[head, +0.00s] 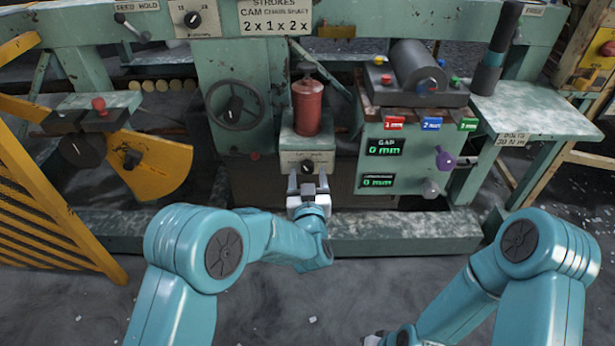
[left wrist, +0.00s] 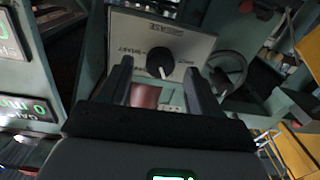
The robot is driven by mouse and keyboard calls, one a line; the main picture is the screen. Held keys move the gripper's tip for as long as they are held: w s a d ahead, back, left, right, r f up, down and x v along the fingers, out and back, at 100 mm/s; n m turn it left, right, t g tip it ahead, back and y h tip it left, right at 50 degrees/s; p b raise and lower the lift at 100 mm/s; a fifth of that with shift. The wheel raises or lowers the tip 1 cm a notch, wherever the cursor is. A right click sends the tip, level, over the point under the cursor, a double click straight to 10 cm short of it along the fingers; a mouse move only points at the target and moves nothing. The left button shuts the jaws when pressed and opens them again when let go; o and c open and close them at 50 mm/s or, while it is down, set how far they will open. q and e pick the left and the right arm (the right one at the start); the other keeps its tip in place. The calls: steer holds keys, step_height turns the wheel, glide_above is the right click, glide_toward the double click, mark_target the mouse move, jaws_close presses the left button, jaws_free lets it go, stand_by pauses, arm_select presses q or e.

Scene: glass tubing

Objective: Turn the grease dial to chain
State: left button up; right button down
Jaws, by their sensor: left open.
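The grease dial is a round black knob (head: 307,167) with a white pointer, on a pale plate (head: 322,158) below a red canister (head: 307,107). In the left wrist view the knob (left wrist: 167,62) appears inverted, its pointer aimed down toward the red canister (left wrist: 145,96). Lettering on the plate (left wrist: 140,32) is too blurred to read fully. My left gripper (head: 308,181) is open and empty just in front of the dial. In the left wrist view its fingers (left wrist: 158,68) frame the knob; contact cannot be told. My right gripper (head: 374,339) barely shows at the bottom edge.
A handwheel (head: 235,105) is left of the dial. The gap panel (head: 385,148) with green displays, purple knob (head: 445,159) and grey knob (head: 431,188) is right. A green base beam (head: 400,232) runs below; a yellow guard (head: 45,190) stands left.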

arm_select(q)
steer(key=shift+w, duration=1)
steer(key=c, duration=1)
steer(key=shift+c, duration=0.2)
arm_select(e)
steer(key=shift+w+f, duration=0.25)
arm_select(q)
steer(key=shift+m, duration=0.4)
arm_select(e)
steer(key=shift+s+r, duration=0.1)
steer(key=shift+r, duration=0.05)
arm_select(q)
steer(key=m+p, duration=0.1)
steer(key=m, duration=0.4)
steer(key=m+p, duration=0.2)
steer(key=m, duration=0.4)
steer(key=shift+f, duration=0.1)
arm_select(e)
steer(key=s+r, duration=0.2)
steer(key=shift+a+r+g, duration=0.15)
steer(key=shift+r+g, duration=0.15)
steer(key=shift+r, duration=0.1)
steer(key=shift+s, duration=0.1)
arm_select(q)
steer(key=o, duration=1)
